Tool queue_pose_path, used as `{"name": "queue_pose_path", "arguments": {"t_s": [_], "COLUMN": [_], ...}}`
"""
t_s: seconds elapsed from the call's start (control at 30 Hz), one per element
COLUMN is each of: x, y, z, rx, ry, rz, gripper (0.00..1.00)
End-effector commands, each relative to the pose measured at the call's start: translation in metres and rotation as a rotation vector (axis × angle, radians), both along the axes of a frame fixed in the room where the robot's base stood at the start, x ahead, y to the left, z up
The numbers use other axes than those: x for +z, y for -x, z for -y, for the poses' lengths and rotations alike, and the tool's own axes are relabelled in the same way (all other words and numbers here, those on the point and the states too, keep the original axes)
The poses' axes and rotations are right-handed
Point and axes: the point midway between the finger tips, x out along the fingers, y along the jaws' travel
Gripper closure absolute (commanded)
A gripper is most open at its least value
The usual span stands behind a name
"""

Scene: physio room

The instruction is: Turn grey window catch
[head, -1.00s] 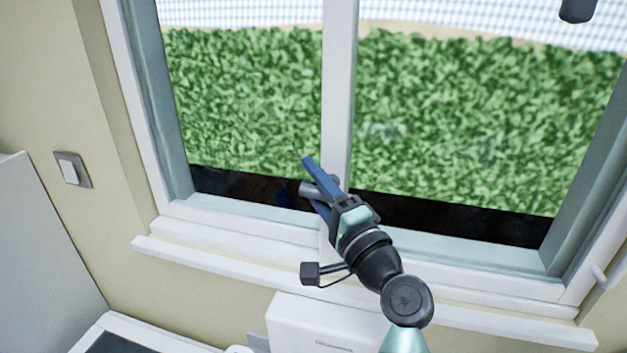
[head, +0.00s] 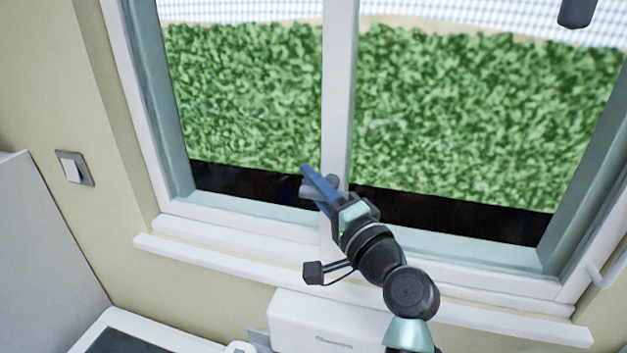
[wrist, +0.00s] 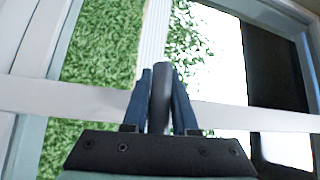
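The grey window catch (head: 309,191) is at the lower part of the white middle post of the window. Its grey end sticks out to the left of my gripper in the head view. My gripper (head: 310,178) has its blue fingers at the catch. In the wrist view the dark grey handle of the catch (wrist: 160,92) stands between the two fingers, which lie close along both sides of it. The gripper is shut on it. The catch's mount on the frame is partly hidden behind the fingers.
The white window sill (head: 215,262) runs below the frame. A white box (head: 330,315) is on the wall under it. A light switch (head: 73,168) is at the left. A green hedge (head: 460,120) is outside.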

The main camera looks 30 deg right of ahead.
Motion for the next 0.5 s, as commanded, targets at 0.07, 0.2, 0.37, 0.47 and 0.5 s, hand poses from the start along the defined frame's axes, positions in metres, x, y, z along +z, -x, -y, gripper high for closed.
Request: {"name": "queue_pose_path", "arguments": {"t_s": [0.07, 0.2, 0.37, 0.47, 0.5], "x": [-0.0002, -0.0001, 0.0000, -0.0008, -0.0016], "y": [-0.0001, 0.0000, 0.0000, 0.0015, 0.0034], "z": [-0.0002, -0.0001, 0.0000, 0.0002, 0.0003], "rx": [0.001, 0.000, 0.000, -0.001, -0.001], "ry": [0.001, 0.000, -0.001, -0.001, -0.001], "rz": [0.000, 0.000, 0.000, 0.001, 0.000], "gripper": [0.59, 0.46, 0.46, 0.46, 0.46]}}
